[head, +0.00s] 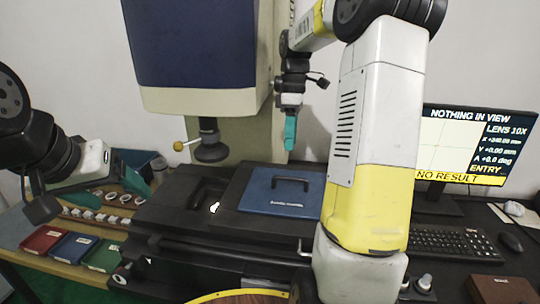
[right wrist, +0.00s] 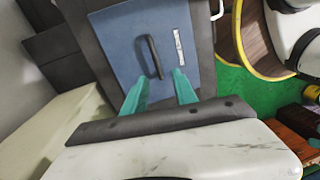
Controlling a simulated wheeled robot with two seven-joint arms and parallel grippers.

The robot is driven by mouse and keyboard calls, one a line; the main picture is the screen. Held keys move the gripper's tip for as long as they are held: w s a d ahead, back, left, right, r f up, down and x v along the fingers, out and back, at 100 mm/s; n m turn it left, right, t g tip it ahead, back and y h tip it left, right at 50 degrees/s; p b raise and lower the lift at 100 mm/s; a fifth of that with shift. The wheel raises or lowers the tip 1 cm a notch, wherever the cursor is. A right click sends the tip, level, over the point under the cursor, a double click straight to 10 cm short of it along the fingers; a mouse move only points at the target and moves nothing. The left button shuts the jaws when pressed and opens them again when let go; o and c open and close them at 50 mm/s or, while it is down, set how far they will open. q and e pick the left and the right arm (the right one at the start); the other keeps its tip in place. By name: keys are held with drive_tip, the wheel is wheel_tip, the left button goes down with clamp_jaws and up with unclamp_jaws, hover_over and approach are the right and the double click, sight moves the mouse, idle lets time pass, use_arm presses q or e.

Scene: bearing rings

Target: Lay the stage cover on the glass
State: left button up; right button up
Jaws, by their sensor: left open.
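The stage cover, a blue plate (head: 283,204) with a black bar handle (head: 290,180) and a white label, lies flat on the dark stage right of the lens. It also shows in the right wrist view (right wrist: 123,45). The dark glass area (head: 172,215) is left of it, under the lens, with a bright spot and a dark handle-like shape. My right gripper (head: 290,147) points down above the cover, apart from it; its teal fingers (right wrist: 160,80) are spread and empty, with the handle beyond them. My left gripper (head: 112,192) is open and empty at the left.
The microscope lens (head: 210,145) hangs over the stage's left part. Red, blue and green bins (head: 72,249) and a row of rings (head: 97,216) lie at the left. A monitor (head: 462,145) reading "NOTHING IN VIEW" and a keyboard (head: 450,243) stand at the right.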

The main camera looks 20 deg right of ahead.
drive_tip(key=s+a+r+m+t, duration=0.1)
drive_tip(key=s+a+m+t, duration=0.1)
drive_tip(key=s, duration=0.5)
drive_tip(key=s+a+r+m+t+y, duration=0.1)
drive_tip(key=s+a+m+t, duration=0.2)
drive_tip(key=s+a+m, duration=0.2)
drive_tip(key=s+a+r+m+t, duration=0.2)
drive_tip(key=s+a+m, duration=0.2)
drive_tip(key=s, duration=0.4)
drive_tip(key=shift+s+m+t, duration=0.3)
drive_tip(key=shift+s+t, duration=0.1)
drive_tip(key=shift+a, duration=0.1)
